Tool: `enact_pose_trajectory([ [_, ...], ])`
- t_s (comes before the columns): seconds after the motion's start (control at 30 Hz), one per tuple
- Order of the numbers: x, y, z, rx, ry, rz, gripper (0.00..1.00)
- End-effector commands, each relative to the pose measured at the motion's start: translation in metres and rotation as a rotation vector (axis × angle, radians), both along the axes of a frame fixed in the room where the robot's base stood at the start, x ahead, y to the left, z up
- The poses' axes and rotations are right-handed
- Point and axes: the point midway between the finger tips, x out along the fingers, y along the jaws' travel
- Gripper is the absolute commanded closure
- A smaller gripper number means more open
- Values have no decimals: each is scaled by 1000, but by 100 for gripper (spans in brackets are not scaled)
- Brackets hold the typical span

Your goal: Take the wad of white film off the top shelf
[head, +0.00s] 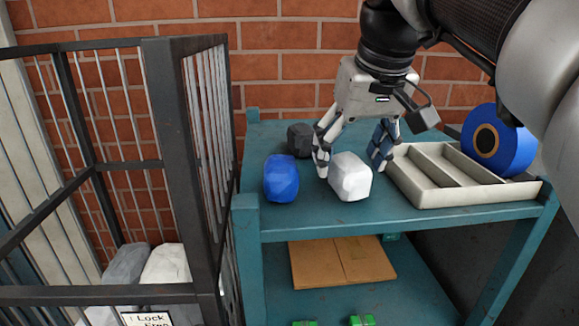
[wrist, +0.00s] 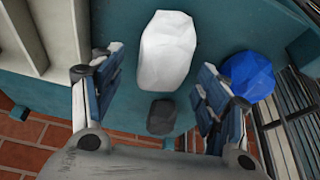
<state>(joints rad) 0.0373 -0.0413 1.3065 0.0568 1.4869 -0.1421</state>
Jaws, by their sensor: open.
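The wad of white film (head: 350,177) lies on the teal top shelf (head: 330,219) near its front edge. My gripper (head: 347,160) is open and points down above the shelf, with a finger to either side just behind the white wad in the head view. In the wrist view the white wad (wrist: 167,50) lies ahead of my fingertips (wrist: 155,75) and roughly between their lines. The gripper holds nothing. I cannot tell whether a finger touches the wad.
A blue wad (head: 281,179) lies left of the white one and a dark grey wad (head: 300,140) behind it. A cream divided tray (head: 456,190) and a blue roll (head: 513,150) stand at right. A barred cage (head: 165,150) stands at left; flat cardboard (head: 342,262) lies below.

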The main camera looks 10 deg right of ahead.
Motion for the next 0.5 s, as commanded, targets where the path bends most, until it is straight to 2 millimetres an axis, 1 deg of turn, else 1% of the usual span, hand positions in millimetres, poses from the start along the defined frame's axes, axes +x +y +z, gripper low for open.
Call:
enact_pose_trajectory([
  [0.03,4,2,-9,0,4,1,32],
  [0.1,8,2,-19,0,4,0,32],
  [0.2,11,2,-27,1,3,0,32],
  [0.47,13,3,-29,0,0,0,32],
  [0.5,13,3,-29,0,0,0,33],
])
